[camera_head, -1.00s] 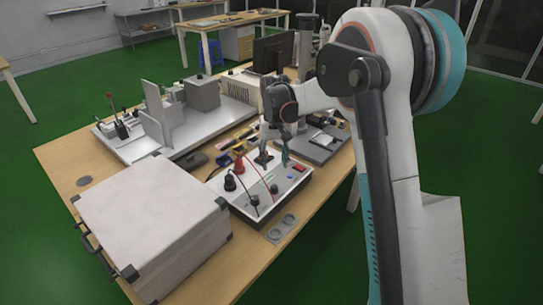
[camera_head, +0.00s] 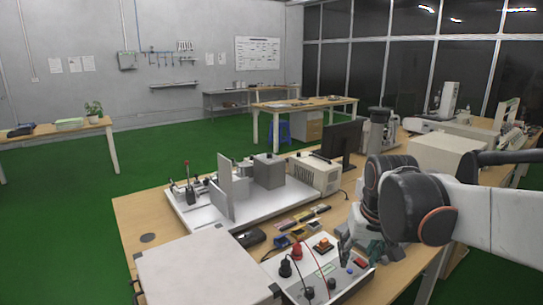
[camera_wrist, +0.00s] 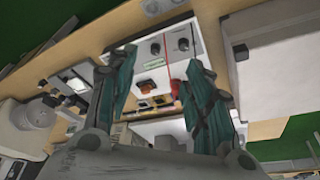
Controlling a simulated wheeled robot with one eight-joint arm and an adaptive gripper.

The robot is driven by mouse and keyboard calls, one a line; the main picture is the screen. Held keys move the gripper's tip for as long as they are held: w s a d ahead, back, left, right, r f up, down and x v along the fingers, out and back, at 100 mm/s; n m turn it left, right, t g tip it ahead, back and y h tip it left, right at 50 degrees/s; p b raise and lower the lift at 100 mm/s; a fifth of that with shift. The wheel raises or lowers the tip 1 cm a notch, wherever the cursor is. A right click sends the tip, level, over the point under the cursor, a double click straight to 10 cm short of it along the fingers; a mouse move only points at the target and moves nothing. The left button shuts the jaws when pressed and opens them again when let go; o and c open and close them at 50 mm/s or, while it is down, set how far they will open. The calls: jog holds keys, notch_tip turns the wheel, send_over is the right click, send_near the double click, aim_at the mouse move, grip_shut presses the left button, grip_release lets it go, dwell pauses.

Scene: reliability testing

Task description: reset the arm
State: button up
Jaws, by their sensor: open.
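My arm comes in from the right edge in the head view. My gripper (camera_head: 361,249) is above the far right part of a white control box (camera_head: 345,287) with knobs and leads. In the wrist view my gripper (camera_wrist: 160,58) shows two teal fingers spread apart with nothing held between them. The control box (camera_wrist: 150,62) lies beyond the fingers, with an orange switch and a red plug showing between them. I cannot tell the exact gap from the fingertips to the box.
A pale case (camera_head: 200,262) stands left of the box on the wooden table (camera_head: 140,212). Behind are a metal test fixture (camera_head: 230,200), a beige power unit (camera_head: 316,176) and a black monitor (camera_head: 343,143). Green floor (camera_head: 70,225) is open at left.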

jog(key=s+f+t, duration=0.2)
jog(key=s+t, duration=0.1)
jog(key=s, duration=1.3)
jog(key=shift+s+t, duration=0.3)
jog(key=shift+s, duration=0.05)
dwell(1.9)
